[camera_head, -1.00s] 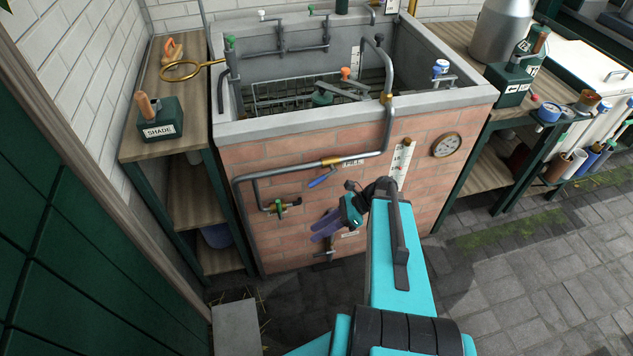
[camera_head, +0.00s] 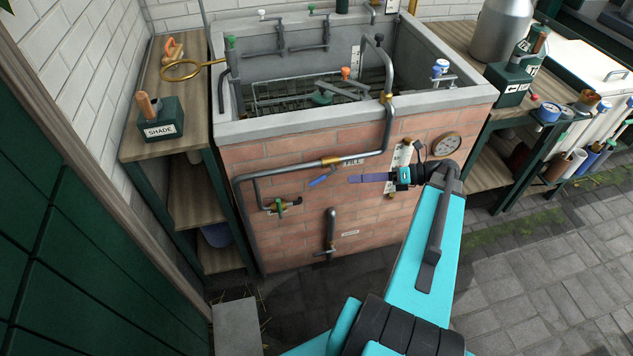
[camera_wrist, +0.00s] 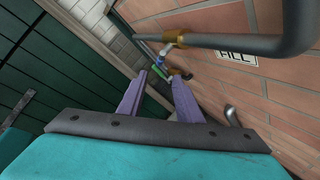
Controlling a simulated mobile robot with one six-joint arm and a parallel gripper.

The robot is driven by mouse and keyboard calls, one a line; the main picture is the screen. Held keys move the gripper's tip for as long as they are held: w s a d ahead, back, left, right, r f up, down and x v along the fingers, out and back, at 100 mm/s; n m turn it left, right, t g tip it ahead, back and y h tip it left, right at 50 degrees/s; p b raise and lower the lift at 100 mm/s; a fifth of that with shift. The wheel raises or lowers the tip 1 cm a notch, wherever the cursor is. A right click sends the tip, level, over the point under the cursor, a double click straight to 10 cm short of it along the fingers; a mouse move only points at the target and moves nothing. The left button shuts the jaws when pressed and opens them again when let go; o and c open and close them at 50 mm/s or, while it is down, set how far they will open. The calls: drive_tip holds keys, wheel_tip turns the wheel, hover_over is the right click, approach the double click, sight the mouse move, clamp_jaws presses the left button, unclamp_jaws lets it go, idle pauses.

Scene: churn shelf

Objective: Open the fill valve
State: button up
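The fill valve's blue lever handle (camera_head: 322,179) hangs below a brass fitting (camera_head: 331,162) on the grey pipe across the brick tank front. The FILL label (camera_head: 353,162) is just right of it. My gripper (camera_head: 358,177) has purple fingers pointing left, right of the blue handle and apart from it. In the wrist view, the two fingers of my gripper (camera_wrist: 158,86) are spread with nothing between them. There the blue handle (camera_wrist: 159,58) shows beyond the fingertips, small and partly blended with fittings behind, and the FILL label (camera_wrist: 237,56) is at upper right.
A green-handled brass tap (camera_head: 280,205) is lower left on the tank (camera_head: 300,245). A pipe with a T-handle (camera_head: 330,235) stands low on the brick front. A dial gauge (camera_head: 447,144) and a white scale strip (camera_head: 398,160) are near my wrist. Shelves (camera_head: 190,190) stand left.

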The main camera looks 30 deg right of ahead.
sight(316, 180)
drive_tip(key=shift+a, duration=0.1)
drive_tip(key=shift+p+x, duration=0.5)
drive_tip(key=shift+x, duration=6.4)
drive_tip(key=shift+c, duration=0.5)
clamp_jaws()
